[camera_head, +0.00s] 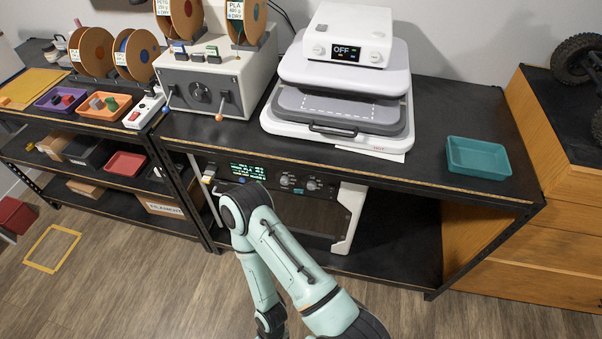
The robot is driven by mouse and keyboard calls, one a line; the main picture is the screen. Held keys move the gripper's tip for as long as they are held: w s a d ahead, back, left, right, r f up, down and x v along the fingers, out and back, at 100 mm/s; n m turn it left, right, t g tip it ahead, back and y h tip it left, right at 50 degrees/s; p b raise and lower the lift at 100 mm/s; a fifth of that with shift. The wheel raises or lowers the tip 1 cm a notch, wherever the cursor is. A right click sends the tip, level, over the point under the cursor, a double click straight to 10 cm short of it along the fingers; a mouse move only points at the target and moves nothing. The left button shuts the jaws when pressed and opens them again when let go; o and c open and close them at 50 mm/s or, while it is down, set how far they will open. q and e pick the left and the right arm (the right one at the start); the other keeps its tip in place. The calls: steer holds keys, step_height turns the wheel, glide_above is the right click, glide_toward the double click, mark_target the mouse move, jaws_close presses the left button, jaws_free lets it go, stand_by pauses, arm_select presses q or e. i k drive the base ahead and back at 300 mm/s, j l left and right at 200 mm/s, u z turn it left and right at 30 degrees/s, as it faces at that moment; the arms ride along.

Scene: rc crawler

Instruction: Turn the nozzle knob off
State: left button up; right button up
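A machine with a white frame (346,219) and a dark front stands on the shelf under the main bench. Its upper panel has a lit green display (247,171), a left knob (286,180) and a right knob (312,184). The labels and knob settings are too small to read, so I cannot tell which is the nozzle knob. My teal arm (290,255) rises from the bottom, and its bent joint covers the machine's lower left front. No gripper shows in the view.
On the bench stand a white heat press (388,119) with a display reading OFF, a grey box (255,78) with levers, and a teal tray (478,158). A wooden cabinet (545,135) is at right.

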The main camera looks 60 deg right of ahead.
mark_target(285, 179)
steer(key=z, duration=1.95)
